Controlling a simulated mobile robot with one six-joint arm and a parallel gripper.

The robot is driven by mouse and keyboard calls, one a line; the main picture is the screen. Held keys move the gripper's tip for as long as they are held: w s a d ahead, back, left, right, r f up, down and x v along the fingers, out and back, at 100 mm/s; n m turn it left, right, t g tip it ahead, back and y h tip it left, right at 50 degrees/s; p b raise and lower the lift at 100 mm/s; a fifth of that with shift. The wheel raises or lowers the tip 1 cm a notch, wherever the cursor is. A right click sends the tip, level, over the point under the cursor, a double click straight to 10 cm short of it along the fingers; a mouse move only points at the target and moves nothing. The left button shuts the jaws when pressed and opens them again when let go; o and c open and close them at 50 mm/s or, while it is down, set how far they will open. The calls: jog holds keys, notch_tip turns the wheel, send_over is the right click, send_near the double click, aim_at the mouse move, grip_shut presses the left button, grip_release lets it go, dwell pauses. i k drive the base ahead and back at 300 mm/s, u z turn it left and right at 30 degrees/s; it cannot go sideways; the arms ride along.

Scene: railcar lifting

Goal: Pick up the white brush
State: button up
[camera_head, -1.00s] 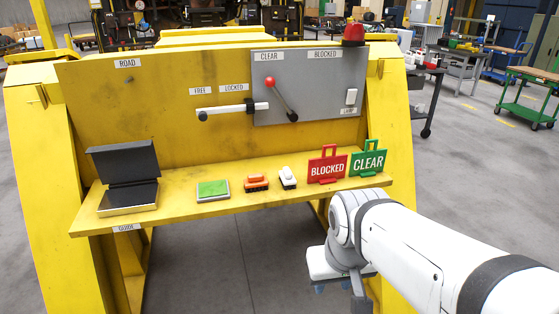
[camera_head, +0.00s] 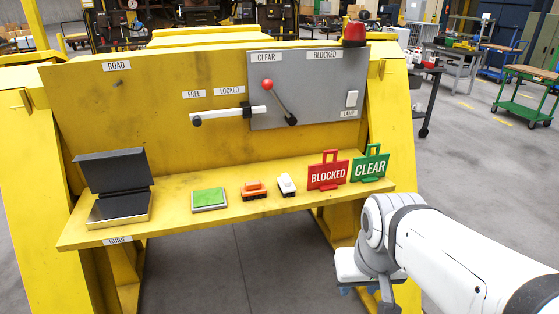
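The white brush (camera_head: 287,184) rests on the yellow shelf (camera_head: 170,224), with dark bristles along its underside. It sits between an orange brush (camera_head: 254,189) on its left and the red BLOCKED sign (camera_head: 327,174) on its right. My gripper (camera_head: 366,290) hangs at the end of my white arm, below and to the right of the brush, in front of the shelf's right part. It is apart from the brush. Its fingers are small and partly cut off or hidden, so I cannot tell whether they are open or shut.
A green pad (camera_head: 209,199) and an open black box (camera_head: 117,187) stand further left on the shelf. The green CLEAR sign (camera_head: 369,164) stands at the right end. Behind are a lever with a red knob (camera_head: 267,84) and a red lamp (camera_head: 354,33).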

aim_at(286, 187)
jog(key=i, duration=1.35)
jog(key=z, duration=0.05)
